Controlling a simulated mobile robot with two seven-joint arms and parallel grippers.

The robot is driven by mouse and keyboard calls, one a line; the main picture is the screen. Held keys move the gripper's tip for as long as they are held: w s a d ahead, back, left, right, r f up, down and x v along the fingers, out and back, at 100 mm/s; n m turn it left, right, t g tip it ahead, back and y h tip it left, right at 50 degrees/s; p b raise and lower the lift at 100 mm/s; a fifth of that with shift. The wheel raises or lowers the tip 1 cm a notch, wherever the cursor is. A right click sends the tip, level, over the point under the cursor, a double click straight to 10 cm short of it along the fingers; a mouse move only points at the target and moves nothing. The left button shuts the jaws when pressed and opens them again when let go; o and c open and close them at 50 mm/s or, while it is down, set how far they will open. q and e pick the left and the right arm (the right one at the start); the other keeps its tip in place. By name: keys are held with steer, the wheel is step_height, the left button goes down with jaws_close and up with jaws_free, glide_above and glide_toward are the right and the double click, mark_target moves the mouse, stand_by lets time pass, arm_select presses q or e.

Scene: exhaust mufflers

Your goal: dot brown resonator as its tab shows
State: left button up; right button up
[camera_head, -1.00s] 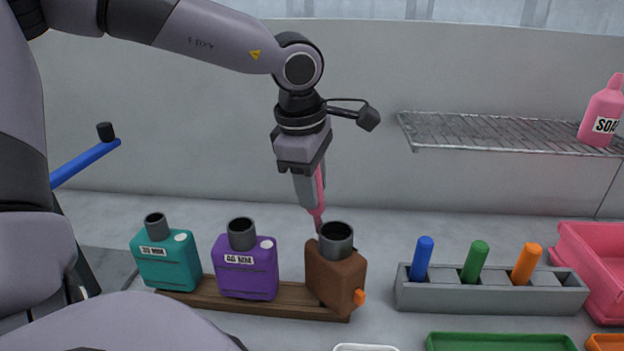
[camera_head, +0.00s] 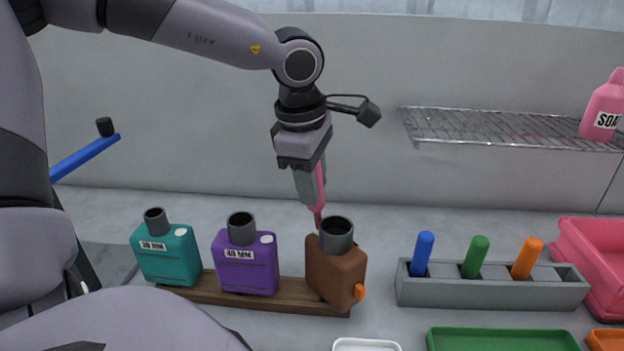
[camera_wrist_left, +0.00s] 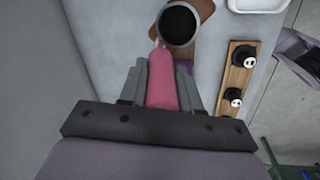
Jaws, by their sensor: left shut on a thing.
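The brown resonator (camera_head: 330,268) stands at the right end of a wooden board (camera_head: 215,293), its round grey neck up. A small orange tab (camera_head: 360,292) sticks out low on its right side. My left gripper (camera_head: 312,184) is shut on a pink marker (camera_head: 320,190), which points down just behind the resonator's neck. In the left wrist view the marker (camera_wrist_left: 162,82) sits between the fingers, its tip beside the neck's dark opening (camera_wrist_left: 178,25). I cannot tell whether the tip touches the brown body. My right gripper is not in view.
Teal (camera_head: 168,258) and purple (camera_head: 246,265) resonators share the board. A grey rack (camera_head: 490,291) holds blue, green and orange markers (camera_head: 527,258). Green (camera_head: 500,340), white (camera_head: 366,345) and pink (camera_head: 590,265) trays lie around it. A wire shelf (camera_head: 510,128) hangs behind.

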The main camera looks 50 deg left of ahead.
arm_select(q)
steer(key=shift+f+b, duration=0.45)
steer(key=shift+b, duration=0.15)
stand_by(1.6)
steer(key=shift+r+p, duration=1.65)
steer(key=shift+r, duration=1.95)
